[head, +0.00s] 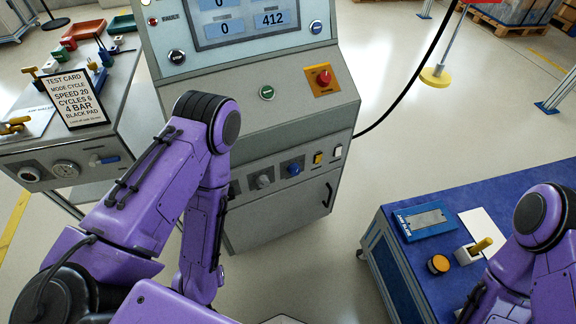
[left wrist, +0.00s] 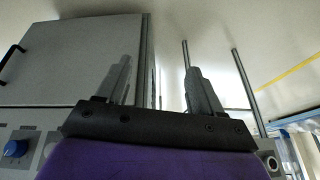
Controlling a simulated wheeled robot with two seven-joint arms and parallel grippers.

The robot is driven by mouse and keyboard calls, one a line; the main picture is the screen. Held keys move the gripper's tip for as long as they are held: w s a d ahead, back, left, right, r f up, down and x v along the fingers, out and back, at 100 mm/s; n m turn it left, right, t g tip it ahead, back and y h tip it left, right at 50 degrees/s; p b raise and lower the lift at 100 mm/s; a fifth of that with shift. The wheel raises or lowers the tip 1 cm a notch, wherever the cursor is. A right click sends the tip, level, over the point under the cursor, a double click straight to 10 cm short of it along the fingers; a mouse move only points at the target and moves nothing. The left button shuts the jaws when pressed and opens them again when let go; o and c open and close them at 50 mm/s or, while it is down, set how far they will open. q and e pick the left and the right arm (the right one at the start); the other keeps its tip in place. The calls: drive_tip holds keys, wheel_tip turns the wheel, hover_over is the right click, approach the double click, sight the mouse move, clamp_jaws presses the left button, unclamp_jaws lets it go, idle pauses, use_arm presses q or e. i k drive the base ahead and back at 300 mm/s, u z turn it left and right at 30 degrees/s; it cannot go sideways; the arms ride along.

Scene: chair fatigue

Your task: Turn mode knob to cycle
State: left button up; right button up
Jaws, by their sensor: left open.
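The grey cabinet (head: 265,130) has a row of controls on its front strip. A blue knob (head: 293,169) and a grey knob (head: 264,181) show there; my left arm covers the strip further left. I cannot read which is the mode knob. The blue knob also shows in the left wrist view (left wrist: 15,149), at the left edge. My left gripper (left wrist: 158,75) is open and empty, near the cabinet's side edge and apart from the blue knob. In the head view it is hidden behind my arm. My right arm is at the right edge, its gripper out of view.
A red emergency button (head: 323,77) and green button (head: 267,92) sit above the strip. A blue-topped cart (head: 400,262) stands at right. Floor between is clear.

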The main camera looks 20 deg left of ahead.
sight(232, 196)
drive_tip(key=u, duration=0.5)
drive_tip(key=k, duration=0.35)
drive_tip(key=u, duration=0.65)
drive_tip(key=i, duration=0.5)
drive_tip(key=u, duration=1.75)
drive_tip(key=k, duration=0.9)
drive_tip(key=z, duration=1.15)
drive_tip(key=i, duration=0.5)
